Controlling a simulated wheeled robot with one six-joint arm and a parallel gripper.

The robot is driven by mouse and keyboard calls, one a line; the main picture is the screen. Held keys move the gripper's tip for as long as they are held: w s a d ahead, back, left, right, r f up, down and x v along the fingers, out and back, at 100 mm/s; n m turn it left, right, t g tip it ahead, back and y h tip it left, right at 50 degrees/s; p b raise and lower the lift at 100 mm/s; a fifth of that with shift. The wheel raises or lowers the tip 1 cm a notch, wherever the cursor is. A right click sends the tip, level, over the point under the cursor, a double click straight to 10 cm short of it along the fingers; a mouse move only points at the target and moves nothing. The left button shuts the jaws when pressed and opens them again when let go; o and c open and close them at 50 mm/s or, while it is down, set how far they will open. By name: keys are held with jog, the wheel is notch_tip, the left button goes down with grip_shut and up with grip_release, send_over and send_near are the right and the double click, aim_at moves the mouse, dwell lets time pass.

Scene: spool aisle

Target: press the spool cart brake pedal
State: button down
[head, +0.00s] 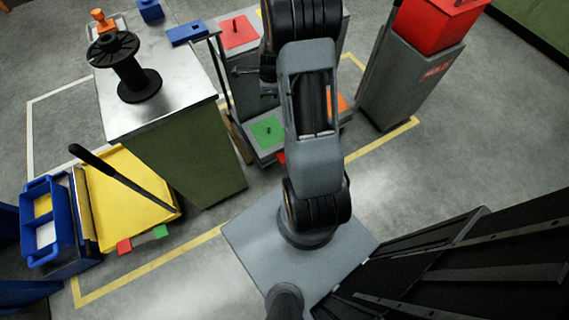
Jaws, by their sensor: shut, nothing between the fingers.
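A grey two-level cart (250,95) with coloured pads and short pegs stands beyond my arm; it looks like the spool cart. A red pad (239,32) is on its upper level and a green pad (268,131) on its lower level. A small red piece (281,157) shows at the cart's near lower edge, partly behind my arm; I cannot tell if it is the brake pedal. My gripper (240,71) shows small and dark at the left of my wrist, in front of the cart in this view. It looks shut and empty; its height above the cart is unclear.
A green-sided table (190,150) holds a black spool (125,68). At left, a yellow platform (125,195) with a black lever has red (124,247) and green (160,231) tabs, beside blue bins (45,222). A grey cabinet (408,80) with a red top stands right.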

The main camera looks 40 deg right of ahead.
jog(key=d+f+m+b, duration=0.2)
jog(key=f+m, duration=0.1)
jog(key=f, duration=0.5)
jog(key=d+f+m+b, duration=0.2)
jog(key=d+f+m, duration=0.1)
jog(key=f, duration=0.4)
jog(key=m+y+b, duration=0.1)
jog(key=m+b, duration=0.3)
jog(key=m, duration=0.4)
send_over(281, 159)
jog(key=d, duration=0.5)
notch_tip(281, 159, down, 15)
jog(key=shift+s+d+g, duration=0.1)
jog(key=shift+s+g, duration=0.25)
jog(key=shift+g, duration=0.05)
jog(key=b+x, duration=0.5)
jog(key=x, duration=0.9)
jog(key=shift+a, duration=0.25)
jog(key=shift+w+a+f+b, duration=0.1)
jog(key=shift+a+f+b, duration=0.4)
jog(key=shift+f, duration=0.3)
jog(key=shift+a+f+b, duration=0.4)
jog(key=shift+f+b, duration=0.05)
jog(key=shift+f, duration=0.35)
jog(key=shift+a+f+h, duration=0.15)
jog(key=shift+f+h, duration=0.45)
